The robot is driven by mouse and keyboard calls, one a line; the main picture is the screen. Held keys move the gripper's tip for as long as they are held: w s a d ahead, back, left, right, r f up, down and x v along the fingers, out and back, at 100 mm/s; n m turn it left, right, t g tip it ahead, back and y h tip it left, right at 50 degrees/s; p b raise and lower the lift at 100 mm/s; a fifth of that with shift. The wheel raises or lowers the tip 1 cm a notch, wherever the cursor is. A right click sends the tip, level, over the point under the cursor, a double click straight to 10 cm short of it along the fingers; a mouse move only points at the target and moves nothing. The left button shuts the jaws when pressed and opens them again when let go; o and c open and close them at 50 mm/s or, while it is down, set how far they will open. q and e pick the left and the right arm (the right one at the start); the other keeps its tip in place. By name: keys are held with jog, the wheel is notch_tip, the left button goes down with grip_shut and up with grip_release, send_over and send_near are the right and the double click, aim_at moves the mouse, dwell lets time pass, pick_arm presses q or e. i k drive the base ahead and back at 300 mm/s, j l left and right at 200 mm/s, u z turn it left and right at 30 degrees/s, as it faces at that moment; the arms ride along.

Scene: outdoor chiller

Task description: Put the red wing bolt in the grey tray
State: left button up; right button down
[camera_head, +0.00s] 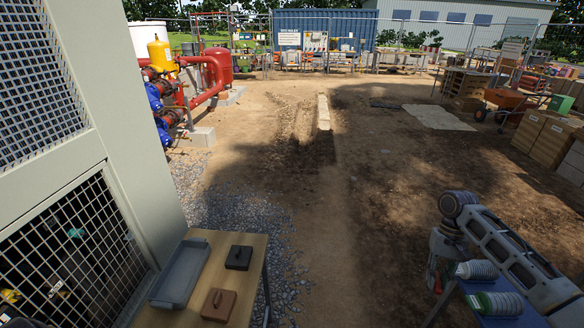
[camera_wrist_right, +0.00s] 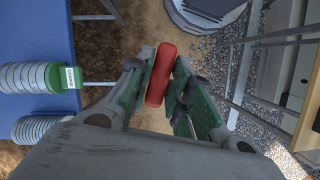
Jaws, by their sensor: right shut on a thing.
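The grey tray (camera_head: 181,274) lies on the wooden table at the lower left of the head view, and its visible inside looks empty. My right gripper (camera_wrist_right: 162,72) is shut on a red elongated piece, the red wing bolt (camera_wrist_right: 161,74), held between its green-faced fingers in the right wrist view. Only the rounded red part shows; the rest is hidden by the fingers. In the head view my right arm comes in from the right and its wrist bends down beside the blue table, well to the right of the tray. My left gripper is not in view.
The wooden table (camera_head: 200,258) also bears a black handled block (camera_head: 239,257) and a brown handled block (camera_head: 219,304). A blue table (camera_head: 462,311) with white and green ribbed containers (camera_head: 497,304) stands at right. A chiller cabinet (camera_head: 125,150) stands left. Open ground separates the tables.

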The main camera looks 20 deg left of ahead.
aim_at(176, 290)
jog(key=z, duration=0.4)
jog(key=k+j+z, duration=0.1)
jog(key=z, duration=0.35)
jog(key=k+z, duration=0.1)
jog(key=z, duration=0.3)
jog(key=k+j+z, duration=0.1)
jog(key=z, duration=0.2)
jog(key=k+u, duration=0.2)
jog(key=k+j+u, duration=0.15)
jog(key=u, duration=0.9)
jog(key=j+u, duration=0.15)
jog(key=u, duration=0.35)
jog(key=j+u, duration=0.15)
jog(key=u, duration=0.3)
jog(key=j+u, duration=0.1)
jog(key=u, duration=0.35)
